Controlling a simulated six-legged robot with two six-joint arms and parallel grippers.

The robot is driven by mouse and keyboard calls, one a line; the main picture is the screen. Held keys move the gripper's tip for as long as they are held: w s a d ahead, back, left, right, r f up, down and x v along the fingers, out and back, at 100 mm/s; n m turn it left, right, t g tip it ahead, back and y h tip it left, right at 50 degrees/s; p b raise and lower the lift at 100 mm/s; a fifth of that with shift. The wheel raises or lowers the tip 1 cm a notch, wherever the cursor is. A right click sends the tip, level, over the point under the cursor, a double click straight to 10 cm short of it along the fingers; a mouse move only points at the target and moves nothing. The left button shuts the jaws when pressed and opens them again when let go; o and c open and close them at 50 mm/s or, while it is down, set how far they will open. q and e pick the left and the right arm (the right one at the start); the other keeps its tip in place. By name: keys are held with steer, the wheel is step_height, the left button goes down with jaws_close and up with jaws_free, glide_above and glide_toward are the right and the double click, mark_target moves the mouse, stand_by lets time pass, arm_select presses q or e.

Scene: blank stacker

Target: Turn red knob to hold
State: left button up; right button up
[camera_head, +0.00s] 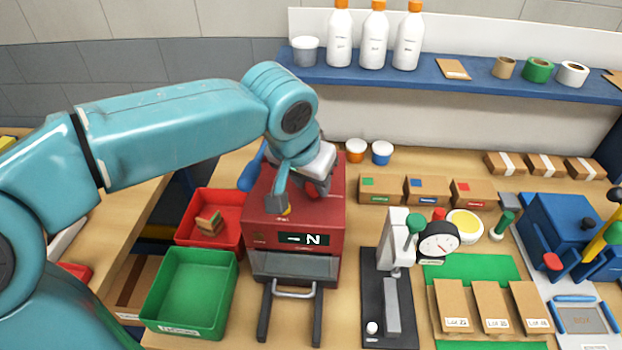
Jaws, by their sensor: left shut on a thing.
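A red machine (262,232) stands on the bench, with a dark display (303,239) showing a dash and "N" on its front. My left gripper (285,208) reaches down over the machine's top and front edge. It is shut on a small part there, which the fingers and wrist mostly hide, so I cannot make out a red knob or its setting. My right gripper is not in view.
A red bin (213,198) and a green bin (190,290) stand left of the machine. A blue handle (252,170) sits at its upper left. A dial-gauge stand (398,240) is close on the right. A blue device (565,225) stands far right.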

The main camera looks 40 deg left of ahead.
arm_select(q)
steer(key=shift+s, duration=0.1)
stand_by(0.3)
steer(key=o, duration=1)
steer(key=shift+o, duration=0.2)
steer(key=p+v, duration=0.1)
steer(key=v, duration=1.5)
steer(key=shift+d+r, duration=0.1)
steer(key=shift+d, duration=0.05)
